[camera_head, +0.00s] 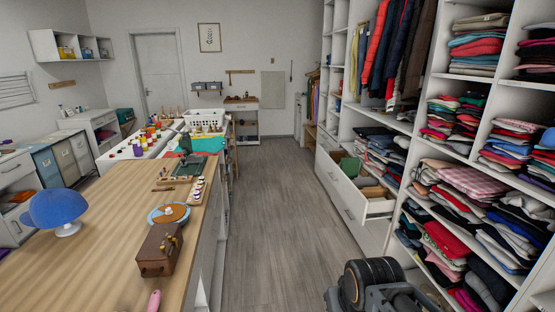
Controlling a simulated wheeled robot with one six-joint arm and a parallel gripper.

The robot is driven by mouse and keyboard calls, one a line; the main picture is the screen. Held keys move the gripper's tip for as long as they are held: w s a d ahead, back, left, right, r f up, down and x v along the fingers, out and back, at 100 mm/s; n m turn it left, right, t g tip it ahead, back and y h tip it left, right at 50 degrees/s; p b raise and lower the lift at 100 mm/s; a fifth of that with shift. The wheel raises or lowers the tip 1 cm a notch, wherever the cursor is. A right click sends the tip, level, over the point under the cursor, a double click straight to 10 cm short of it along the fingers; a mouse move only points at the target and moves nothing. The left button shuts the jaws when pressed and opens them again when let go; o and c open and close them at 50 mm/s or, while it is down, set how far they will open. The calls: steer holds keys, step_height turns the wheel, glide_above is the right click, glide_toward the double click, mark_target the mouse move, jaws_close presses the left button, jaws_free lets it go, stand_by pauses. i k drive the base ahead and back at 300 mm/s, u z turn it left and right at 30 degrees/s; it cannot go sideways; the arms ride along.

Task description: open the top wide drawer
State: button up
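The top wide drawer (343,187) is a white drawer low in the shelving on the right. It is pulled out into the aisle, and its open top shows green and brown things inside. Its near side wall (380,208) is visible. How far out it is drawn, I cannot tell exactly. Part of my arm (368,284), dark and ribbed, shows at the bottom right, in front of the shelving and apart from the drawer in the picture. I cannot make out my gripper's fingers.
Another white drawer front lies below the open one. Shelves of folded clothes (470,180) and hanging jackets (392,45) fill the right side. The grey floor aisle (275,190) between is clear.

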mark_target(363, 210)
steer(key=i, duration=4.45)
steer(key=u, duration=0.1)
